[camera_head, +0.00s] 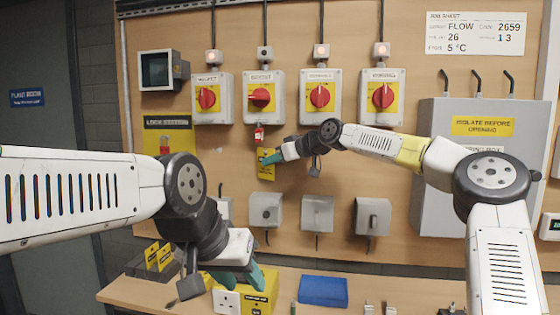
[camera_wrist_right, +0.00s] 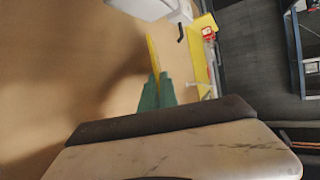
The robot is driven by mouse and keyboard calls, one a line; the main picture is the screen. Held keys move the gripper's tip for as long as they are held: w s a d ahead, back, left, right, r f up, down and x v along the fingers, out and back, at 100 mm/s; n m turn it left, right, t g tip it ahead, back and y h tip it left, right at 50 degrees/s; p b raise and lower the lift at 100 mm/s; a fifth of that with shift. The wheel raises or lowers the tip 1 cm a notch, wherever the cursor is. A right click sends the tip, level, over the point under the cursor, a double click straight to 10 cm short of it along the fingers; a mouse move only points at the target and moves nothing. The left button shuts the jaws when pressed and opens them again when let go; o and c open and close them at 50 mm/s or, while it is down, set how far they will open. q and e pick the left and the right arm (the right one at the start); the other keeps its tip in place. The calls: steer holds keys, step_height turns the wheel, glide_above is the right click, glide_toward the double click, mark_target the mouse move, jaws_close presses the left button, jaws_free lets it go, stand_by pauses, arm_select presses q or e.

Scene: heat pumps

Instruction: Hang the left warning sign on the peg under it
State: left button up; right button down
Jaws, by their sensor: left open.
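A yellow warning sign (camera_head: 266,171) hangs upright in front of the board, below the second red-and-yellow switch (camera_head: 261,95). My right gripper (camera_head: 268,159) is at this sign, its teal fingers close together. In the right wrist view the sign (camera_wrist_right: 152,52) shows nearly edge-on between the fingertips (camera_wrist_right: 156,77). A red lock (camera_head: 259,134) is just above the sign. I cannot make out the peg. Two more yellow signs (camera_head: 158,256) stand in a dark holder at the lower left. My left gripper (camera_head: 240,277) is open, low over the bench near a yellow box (camera_head: 262,293).
Switches line the board (camera_head: 225,150), with grey boxes (camera_head: 266,210) below. A dark padlock (camera_head: 315,168) hangs beneath my right forearm. A large grey cabinet (camera_head: 440,200) stands right. A blue tray (camera_head: 323,291) lies on the bench (camera_head: 130,292).

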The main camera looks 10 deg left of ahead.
steer(key=c, duration=1.6)
jaws_free()
steer(key=shift+o, duration=0.2)
steer(key=v, duration=0.7)
steer(key=s+d+f+g+h, duration=0.1)
steer(key=s+d+f+h, duration=0.1)
steer(key=s+f+h, duration=0.75)
steer(key=s+d+f+m, duration=0.3)
steer(key=s+d+m, duration=0.2)
steer(key=s+d, duration=0.6)
steer(key=s+d+f+m, duration=0.3)
steer(key=s+d+m, duration=0.3)
steer(key=s+d, duration=0.6)
steer(key=s, duration=0.5)
steer(key=shift+d+f, duration=0.2)
steer(key=shift+f, duration=0.15)
